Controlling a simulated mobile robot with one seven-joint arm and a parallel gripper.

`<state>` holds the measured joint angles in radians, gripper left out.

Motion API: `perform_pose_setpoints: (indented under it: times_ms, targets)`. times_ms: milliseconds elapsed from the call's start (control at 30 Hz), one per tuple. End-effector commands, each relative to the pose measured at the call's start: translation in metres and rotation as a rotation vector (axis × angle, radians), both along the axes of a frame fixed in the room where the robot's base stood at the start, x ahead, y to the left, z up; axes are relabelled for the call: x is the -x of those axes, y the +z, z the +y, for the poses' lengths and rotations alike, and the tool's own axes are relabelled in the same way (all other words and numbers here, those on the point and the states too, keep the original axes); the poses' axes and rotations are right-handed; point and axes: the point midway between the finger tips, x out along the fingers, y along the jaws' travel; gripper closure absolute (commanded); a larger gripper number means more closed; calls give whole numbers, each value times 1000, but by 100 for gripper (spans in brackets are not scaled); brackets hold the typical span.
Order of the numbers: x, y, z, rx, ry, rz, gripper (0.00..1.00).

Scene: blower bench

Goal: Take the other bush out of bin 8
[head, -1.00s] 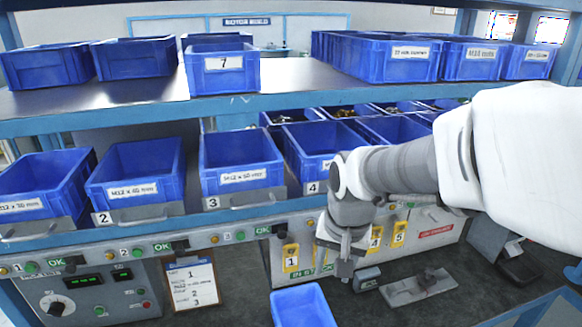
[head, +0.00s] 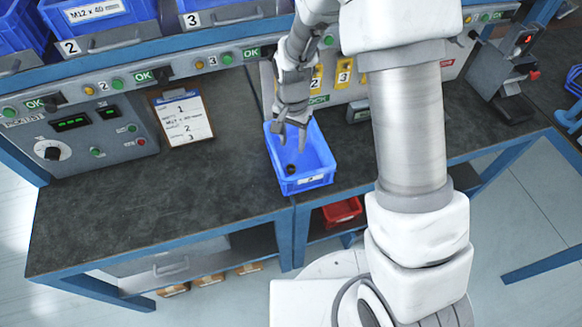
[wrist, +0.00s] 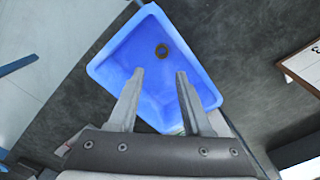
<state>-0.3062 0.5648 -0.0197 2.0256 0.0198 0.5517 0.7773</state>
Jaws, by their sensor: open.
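A blue bin (head: 318,181) stands on the dark bench near its front edge; its label is too small to read, so I cannot tell its number. One small dark ring-shaped bush (head: 291,169) lies on the bin floor; it also shows in the wrist view (wrist: 162,50). My gripper (head: 291,138) points down over the bin, open and empty. In the wrist view the two fingers of my gripper (wrist: 160,73) are apart over the bin (wrist: 115,53), and the bush lies beyond their tips, not between them.
A clipboard (head: 183,118) lies on the bench left of the bin, beside a control box (head: 90,137). Yellow numbered tags (head: 343,73) hang behind my arm. A press-like device (head: 500,80) stands at the right. The bench front left is clear.

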Motion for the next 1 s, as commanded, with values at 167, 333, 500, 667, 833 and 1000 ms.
perform_pose_setpoints:
  times_ms: [167,333,500,667,833,1000]
  targets:
    - [1,-37,0,1,1,5,51]
    - [0,-55,0,0,1,1,51]
    - [0,-63,1,0,1,1,51]
    - [0,-84,2,1,2,4,51]
    - [-1,-104,3,0,0,1,51]
    - [-1,-110,3,0,1,-1,51]
